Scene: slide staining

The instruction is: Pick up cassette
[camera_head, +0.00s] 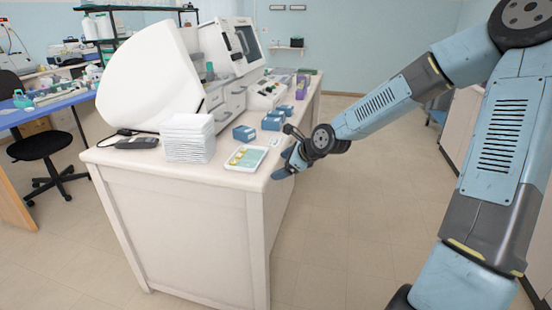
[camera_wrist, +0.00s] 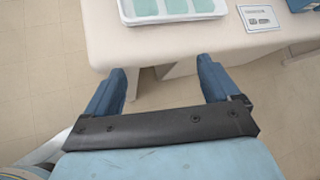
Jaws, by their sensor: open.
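A small white tray (camera_head: 233,165) sits near the front right corner of the white bench top. It holds flat mint-green pieces (camera_head: 252,159) and small yellow pieces (camera_head: 238,156); I cannot tell for sure which is the cassette. In the wrist view the near end of the tray (camera_wrist: 172,18) shows at the top, with green pieces (camera_wrist: 175,6) inside. My gripper (camera_wrist: 162,72) is open and empty, its two blue fingers pointing toward the bench edge, short of the tray. In the head view my gripper (camera_head: 282,172) is beside the bench's right edge.
A white card with small printed shapes (camera_wrist: 259,18) lies right of the tray. Blue boxes (camera_head: 244,133) stand behind it. A stack of white sheets (camera_head: 189,138) stands left of the tray. The bench edge (camera_wrist: 205,46) runs just ahead of my fingers. Open floor lies right of the bench.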

